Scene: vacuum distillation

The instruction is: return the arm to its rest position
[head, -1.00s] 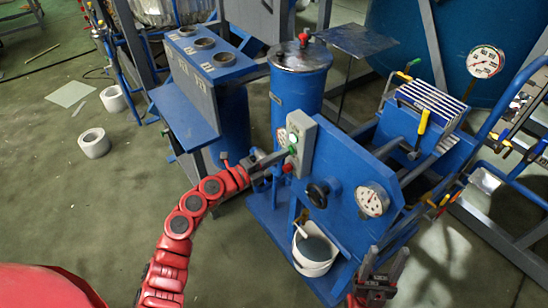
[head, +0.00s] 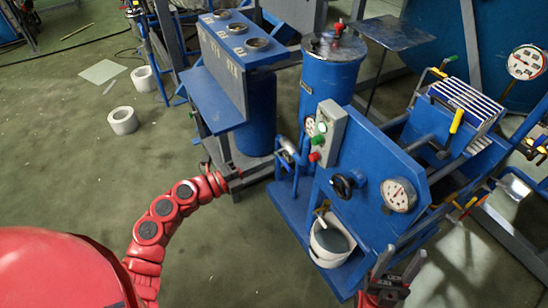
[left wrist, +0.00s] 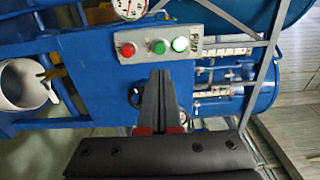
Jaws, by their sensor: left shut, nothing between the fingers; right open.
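My red left arm (head: 160,215) comes up from the lower left in the head view. Its gripper (head: 236,174) is beside the blue rig, left of and apart from the grey button box (head: 328,135). In the left wrist view the gripper (left wrist: 157,75) is shut and empty. Its dark fingers point at the button box (left wrist: 186,43), which has one red and two green buttons, the right one bright. My right gripper (head: 402,262) is open and empty at the lower right, in front of the rig.
The blue rig carries a pressure gauge (head: 398,195), a black handwheel (head: 346,185) and a white bucket (head: 331,242). A blue cylinder (head: 332,75) and a blue stand with round openings (head: 237,48) are behind.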

